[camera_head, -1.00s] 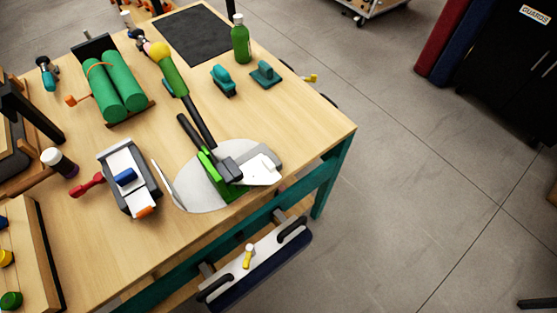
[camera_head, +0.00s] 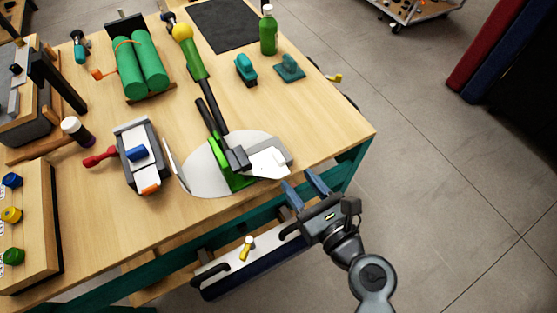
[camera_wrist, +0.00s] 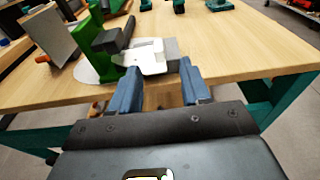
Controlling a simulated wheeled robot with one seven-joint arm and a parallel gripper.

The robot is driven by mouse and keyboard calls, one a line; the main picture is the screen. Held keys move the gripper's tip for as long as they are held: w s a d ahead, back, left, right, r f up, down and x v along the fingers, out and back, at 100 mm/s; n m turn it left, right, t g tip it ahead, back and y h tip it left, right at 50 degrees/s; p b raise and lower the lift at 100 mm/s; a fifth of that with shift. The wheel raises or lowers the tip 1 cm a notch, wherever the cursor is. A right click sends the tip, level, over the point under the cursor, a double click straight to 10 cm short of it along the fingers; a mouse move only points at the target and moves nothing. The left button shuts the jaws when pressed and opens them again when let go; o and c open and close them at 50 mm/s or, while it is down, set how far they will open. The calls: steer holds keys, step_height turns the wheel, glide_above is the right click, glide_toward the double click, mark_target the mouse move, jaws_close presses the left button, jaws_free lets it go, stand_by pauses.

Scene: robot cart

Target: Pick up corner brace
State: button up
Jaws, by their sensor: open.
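A flat white piece (camera_head: 268,163), which I take for the corner brace, lies near the table's front right edge. It sits beside a green tool (camera_head: 234,180) with a long dark handle, partly over a grey plate. In the wrist view the white piece (camera_wrist: 140,60) is ahead, slightly left of the middle. My gripper (camera_head: 303,186) is open and empty just off the table edge, right of and nearer than the white piece. In the wrist view its two blue fingers (camera_wrist: 160,72) are apart, pointing toward the table edge, with nothing between them.
A pale round disc (camera_head: 203,175) lies under the green tool. A grey device (camera_head: 140,160) stands left of it. Teal blocks (camera_head: 290,68) and a green bottle (camera_head: 268,32) stand farther back. Bare tabletop (camera_head: 320,120) lies behind and right of the white piece.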

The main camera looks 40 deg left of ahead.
mark_target(281, 159)
steer(key=x, duration=0.7)
steer(key=shift+a+r, duration=0.2)
steer(key=shift+a, duration=0.1)
jaws_close()
